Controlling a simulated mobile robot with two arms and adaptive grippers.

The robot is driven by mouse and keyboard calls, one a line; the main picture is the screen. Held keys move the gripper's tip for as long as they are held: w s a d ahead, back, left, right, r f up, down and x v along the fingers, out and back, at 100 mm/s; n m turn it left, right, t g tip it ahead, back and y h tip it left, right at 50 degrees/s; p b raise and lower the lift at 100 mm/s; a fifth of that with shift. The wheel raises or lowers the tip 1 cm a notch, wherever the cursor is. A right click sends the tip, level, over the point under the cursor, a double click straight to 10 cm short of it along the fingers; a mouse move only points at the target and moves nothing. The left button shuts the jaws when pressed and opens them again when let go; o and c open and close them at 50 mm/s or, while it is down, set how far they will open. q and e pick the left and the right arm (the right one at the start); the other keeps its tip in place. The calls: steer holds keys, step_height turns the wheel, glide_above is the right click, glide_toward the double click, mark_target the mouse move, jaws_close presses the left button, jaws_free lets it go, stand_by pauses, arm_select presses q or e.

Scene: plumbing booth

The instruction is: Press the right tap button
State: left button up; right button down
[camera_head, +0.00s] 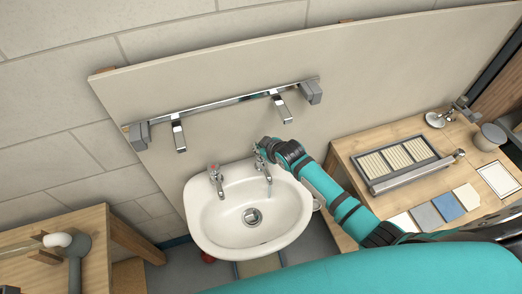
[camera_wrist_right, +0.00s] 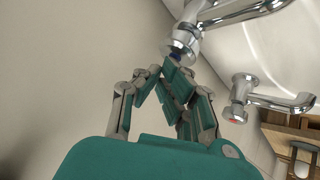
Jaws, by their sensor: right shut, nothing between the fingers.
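The right tap (camera_head: 262,162) is chrome and stands on the back rim of the white basin (camera_head: 205,236). In the right wrist view the right tap (camera_wrist_right: 222,14) is large, with a blue button at its end. My right gripper (camera_head: 264,145) is at the top of this tap. In the wrist view its shut, empty fingers (camera_wrist_right: 172,74) meet right at the blue button; I cannot tell for sure if they touch it. A pale bluish streak shows below the spout. The left tap (camera_head: 215,180) has a red mark, also visible in the wrist view (camera_wrist_right: 240,104). My left gripper is not in view.
A chrome rail (camera_head: 215,105) with grey end blocks is on the wall panel above the basin. A wooden bench (camera_head: 365,146) with a tray and sample tiles stands at right. Another wooden table (camera_head: 25,276) is at lower left.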

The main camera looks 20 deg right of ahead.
steer(key=shift+r+p, duration=0.3)
steer(key=shift+r, duration=0.25)
step_height(320, 180, up, 2)
steer(key=shift+r+p, duration=0.25)
steer(key=shift+p, duration=0.15)
steer(key=shift+r, duration=1.25)
